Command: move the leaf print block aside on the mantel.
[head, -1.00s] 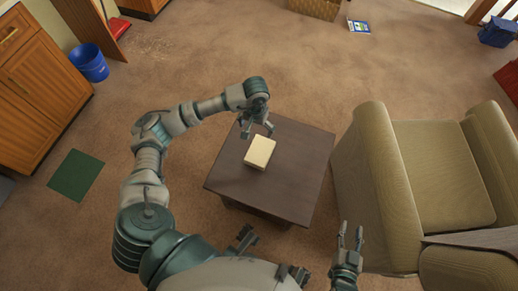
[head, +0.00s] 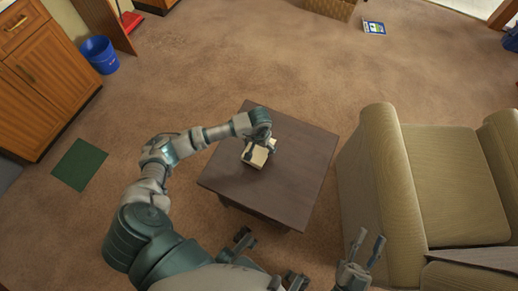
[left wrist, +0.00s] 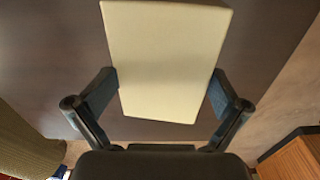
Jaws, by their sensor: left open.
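A plain cream block (head: 258,159) lies on a dark brown low table (head: 290,185), near its middle; no leaf print shows on it. The left wrist view shows the block (left wrist: 165,50) large, lying at a slight slant. My left gripper (head: 261,149) is open above the block and hides part of it in the head view. In the left wrist view, my left gripper (left wrist: 163,78) has one finger at each side of the block; I cannot tell if they touch it. My right gripper (head: 365,246) is open and empty, right of the table. No mantel is in view.
A beige armchair (head: 450,190) stands right of the table. A wooden cabinet (head: 42,80), a blue bin (head: 99,54) and a green mat (head: 79,164) are at left. The tabletop around the block is clear.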

